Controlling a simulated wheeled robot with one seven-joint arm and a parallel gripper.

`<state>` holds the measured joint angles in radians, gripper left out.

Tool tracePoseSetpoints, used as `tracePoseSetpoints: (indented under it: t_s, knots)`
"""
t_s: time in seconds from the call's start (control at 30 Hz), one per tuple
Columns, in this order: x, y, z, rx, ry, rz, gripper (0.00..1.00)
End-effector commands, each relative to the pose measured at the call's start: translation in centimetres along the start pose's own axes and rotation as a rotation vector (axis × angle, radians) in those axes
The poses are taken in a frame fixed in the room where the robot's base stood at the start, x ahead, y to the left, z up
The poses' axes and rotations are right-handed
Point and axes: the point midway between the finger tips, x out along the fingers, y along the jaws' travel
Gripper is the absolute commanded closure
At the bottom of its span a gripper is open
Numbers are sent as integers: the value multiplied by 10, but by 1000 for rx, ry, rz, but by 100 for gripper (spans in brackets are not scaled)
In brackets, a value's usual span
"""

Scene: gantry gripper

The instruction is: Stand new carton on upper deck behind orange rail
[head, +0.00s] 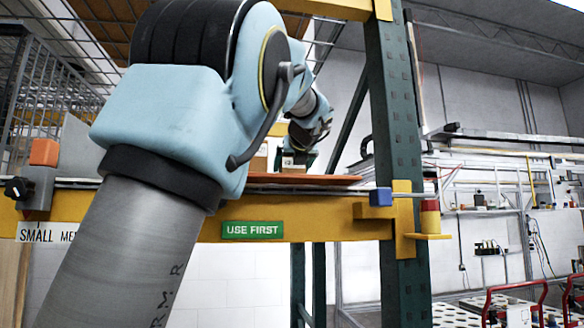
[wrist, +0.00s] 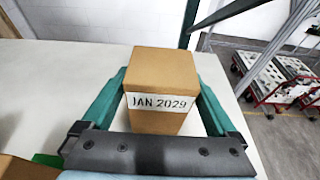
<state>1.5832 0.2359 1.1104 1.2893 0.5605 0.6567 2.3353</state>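A brown carton (wrist: 160,75) with a white label reading JAN 2029 is upright between the green fingers of my gripper (wrist: 161,90) in the wrist view. The fingertips lie against its two sides, so the gripper looks shut on it. Its base is hidden, and I cannot tell whether it rests on the pale upper deck (wrist: 50,70). In the head view my gripper (head: 300,160) is small and partly behind my arm, with the carton's pale label (head: 288,161) at it. A flat orange piece (head: 318,180), perhaps the orange rail, lies along the deck in front.
A yellow beam (head: 325,229) with a green USE FIRST sign (head: 252,230) runs below the deck. A dark green post (head: 394,120) stands on the right. A brown box (wrist: 14,168) shows at the lower left of the wrist view. The deck left of the carton is clear.

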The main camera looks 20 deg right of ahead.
Motion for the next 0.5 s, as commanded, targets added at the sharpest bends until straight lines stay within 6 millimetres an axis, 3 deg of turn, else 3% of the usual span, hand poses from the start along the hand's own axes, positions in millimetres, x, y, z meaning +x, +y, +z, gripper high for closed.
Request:
tracePoseSetpoints:
  t_s: [0.37,0.5]
  knots:
    - [-2,0,2,0,-1,-1,0]
    - [-20,-2,-2,-1,0,-7,0]
